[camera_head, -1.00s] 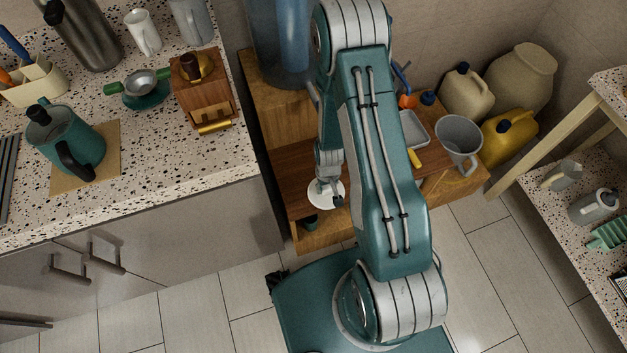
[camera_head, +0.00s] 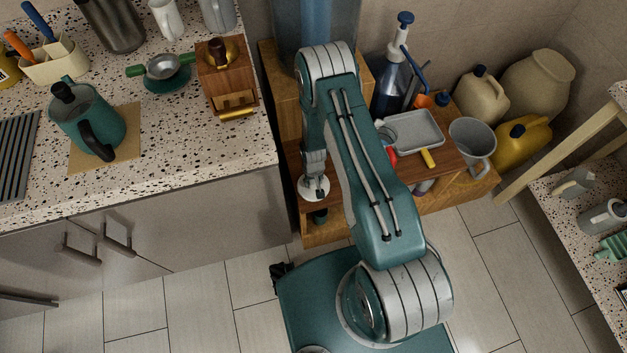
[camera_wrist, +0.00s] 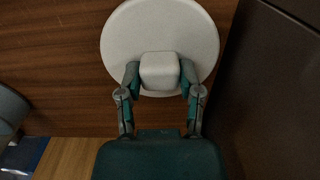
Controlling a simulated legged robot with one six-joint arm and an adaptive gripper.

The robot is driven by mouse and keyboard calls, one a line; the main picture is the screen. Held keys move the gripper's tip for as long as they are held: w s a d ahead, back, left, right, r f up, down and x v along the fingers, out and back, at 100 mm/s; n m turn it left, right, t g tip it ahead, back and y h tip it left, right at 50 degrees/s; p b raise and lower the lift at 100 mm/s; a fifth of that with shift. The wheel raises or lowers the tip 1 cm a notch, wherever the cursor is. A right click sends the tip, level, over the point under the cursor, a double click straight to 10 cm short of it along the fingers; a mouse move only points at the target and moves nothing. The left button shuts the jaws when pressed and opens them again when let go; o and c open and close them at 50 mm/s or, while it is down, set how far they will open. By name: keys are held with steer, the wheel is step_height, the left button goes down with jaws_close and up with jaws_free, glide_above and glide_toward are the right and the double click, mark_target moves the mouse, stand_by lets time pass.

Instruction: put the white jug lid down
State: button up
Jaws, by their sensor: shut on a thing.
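The white jug lid (camera_wrist: 160,25) is a round white disc with a blocky knob. In the wrist view my gripper (camera_wrist: 160,78) is shut on the knob, one finger on each side. In the head view the lid (camera_head: 314,188) shows as a small white disc below my gripper (camera_head: 315,180), at the left part of the wooden bench. The brown wood lies behind the lid in the wrist view. I cannot tell whether the lid touches the wood or hangs just above it.
A speckled counter (camera_head: 200,165) stands close on the left, with a teal kettle (camera_head: 88,120) and a wooden grinder (camera_head: 228,80).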

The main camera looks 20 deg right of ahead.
steer(key=o, duration=1.1)
steer(key=shift+d, duration=0.35)
steer(key=shift+a, duration=0.15)
